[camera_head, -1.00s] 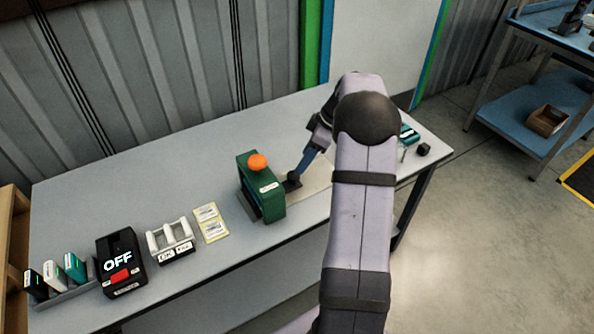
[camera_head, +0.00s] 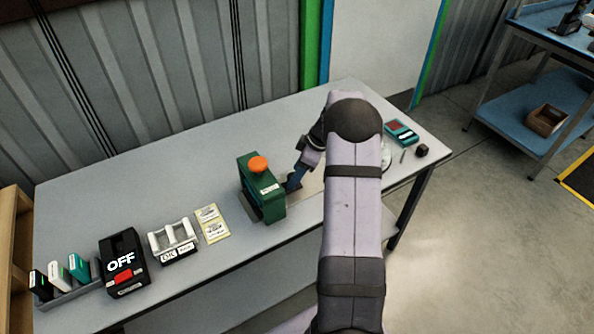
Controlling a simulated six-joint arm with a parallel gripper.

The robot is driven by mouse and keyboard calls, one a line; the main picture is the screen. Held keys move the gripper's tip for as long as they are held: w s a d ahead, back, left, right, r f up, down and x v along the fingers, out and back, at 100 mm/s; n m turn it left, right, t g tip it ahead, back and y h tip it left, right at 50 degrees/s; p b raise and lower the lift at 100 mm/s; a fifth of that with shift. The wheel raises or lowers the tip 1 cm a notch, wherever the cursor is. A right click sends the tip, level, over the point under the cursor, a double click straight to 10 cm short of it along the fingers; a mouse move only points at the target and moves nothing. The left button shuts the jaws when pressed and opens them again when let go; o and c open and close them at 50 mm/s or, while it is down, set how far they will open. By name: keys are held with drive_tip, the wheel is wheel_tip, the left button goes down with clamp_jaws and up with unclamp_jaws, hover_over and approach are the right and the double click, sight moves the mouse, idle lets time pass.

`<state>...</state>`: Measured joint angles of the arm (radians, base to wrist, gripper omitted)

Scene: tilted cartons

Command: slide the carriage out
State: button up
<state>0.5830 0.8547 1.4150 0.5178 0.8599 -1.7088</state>
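A green housing (camera_head: 262,190) with an orange knob (camera_head: 257,164) on top stands upright on the grey table. A light base plate (camera_head: 310,186) extends from its right side, partly behind my arm. No part is clearly recognisable as the carriage; a small dark piece sits low at the housing's right side. My gripper (camera_head: 293,183) is at that piece, close beside the housing. Its fingers are small and dark in this view, so I cannot tell whether they are open or shut, or whether they touch the piece.
To the left are a black box reading OFF (camera_head: 123,262), a white rack (camera_head: 173,242), yellow labelled cards (camera_head: 212,224) and several upright cartons (camera_head: 66,275). A teal device (camera_head: 401,132) and a black cube (camera_head: 421,150) lie at the right. The back of the table is clear.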

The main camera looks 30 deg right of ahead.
clamp_jaws()
drive_tip(key=d+b, duration=0.2)
drive_tip(key=d, duration=1.1)
drive_tip(key=shift+d, duration=0.3)
unclamp_jaws()
